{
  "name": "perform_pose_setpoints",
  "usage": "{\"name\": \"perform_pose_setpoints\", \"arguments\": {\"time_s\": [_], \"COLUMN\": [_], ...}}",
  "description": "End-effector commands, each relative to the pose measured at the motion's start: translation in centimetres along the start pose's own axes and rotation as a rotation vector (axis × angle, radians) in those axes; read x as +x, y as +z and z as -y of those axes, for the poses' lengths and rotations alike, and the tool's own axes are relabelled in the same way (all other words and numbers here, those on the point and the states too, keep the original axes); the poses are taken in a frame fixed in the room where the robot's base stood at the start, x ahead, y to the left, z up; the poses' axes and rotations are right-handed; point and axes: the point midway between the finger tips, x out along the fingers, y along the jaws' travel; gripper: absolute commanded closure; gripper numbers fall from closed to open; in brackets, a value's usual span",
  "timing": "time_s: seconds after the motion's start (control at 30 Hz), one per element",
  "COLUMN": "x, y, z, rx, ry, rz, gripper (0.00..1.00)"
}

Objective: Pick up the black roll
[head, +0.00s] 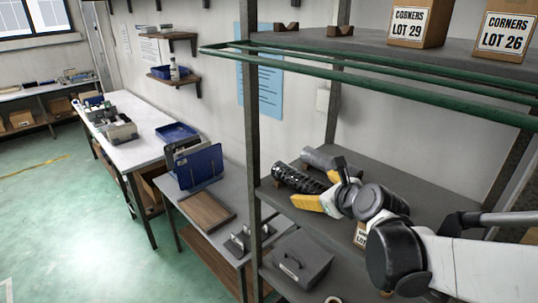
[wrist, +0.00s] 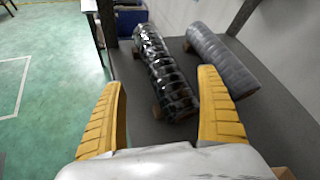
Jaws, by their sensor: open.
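The black roll (head: 297,179) is a glossy ribbed cylinder lying on the grey shelf (head: 415,192), near its left edge. In the wrist view the black roll (wrist: 165,75) rests on small brown blocks, ahead of and between my fingertips. My gripper (head: 318,198) has yellow fingers and is close to the roll's near end. In the wrist view my gripper (wrist: 160,85) is open, with nothing between its fingers. Whether a finger touches the roll cannot be told.
A grey roll (wrist: 220,58) lies to the right of the black one, with a gap between them. A shelf post (head: 249,130) stands left of the rolls. Green rails (head: 380,78) and an upper shelf with boxes (head: 420,22) are above. A grey case (head: 298,262) sits below.

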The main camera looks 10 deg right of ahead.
Motion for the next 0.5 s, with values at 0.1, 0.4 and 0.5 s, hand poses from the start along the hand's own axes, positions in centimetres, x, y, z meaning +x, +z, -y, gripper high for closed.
{"name": "perform_pose_setpoints", "arguments": {"time_s": [0.1, 0.4, 0.5], "x": [1.9, 4.9, 6.5], "y": [-0.1, 0.4, 0.6], "z": [0.0, 0.0, 0.1], "rx": [-0.003, -0.005, -0.006], "ry": [0.001, 0.002, 0.001], "rz": [-0.001, -0.001, -0.001], "gripper": [0.13, 0.13, 0.13]}}
